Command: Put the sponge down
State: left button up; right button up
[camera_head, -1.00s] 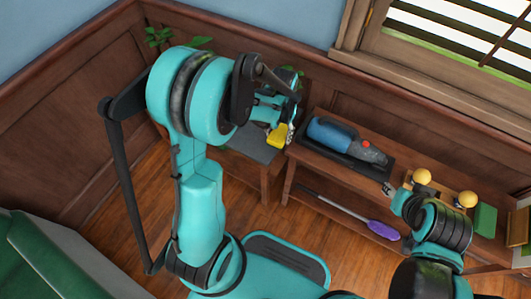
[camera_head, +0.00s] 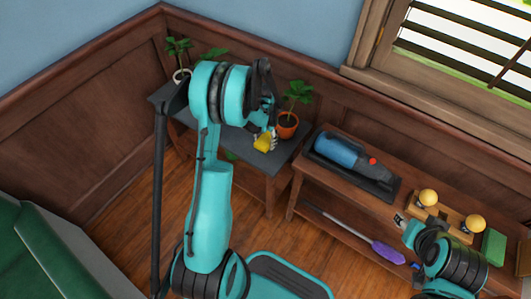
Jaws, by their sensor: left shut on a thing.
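The yellow sponge (camera_head: 262,143) is held in my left gripper (camera_head: 270,138), which is shut on it. It shows over the dark top of the small corner table (camera_head: 286,162), left of the orange plant pot. I cannot tell whether the sponge touches the tabletop. My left arm covers part of this table. My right gripper (camera_head: 401,221) shows small at the front of the wooden bench, and its jaws are too small to read.
The bench (camera_head: 312,187) holds a blue tool (camera_head: 338,150) in a black tray, yellow knobs (camera_head: 428,197) and a green block (camera_head: 493,246). A purple-ended duster (camera_head: 388,252) lies below.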

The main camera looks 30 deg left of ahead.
pick_arm(q)
notch_tip(320, 180, down, 8)
jog(key=b, duration=0.2)
jog(key=shift+r+b, duration=0.2)
jog(key=shift+b, duration=0.2)
jog(key=shift+r, duration=0.1)
jog(key=o, duration=1.3)
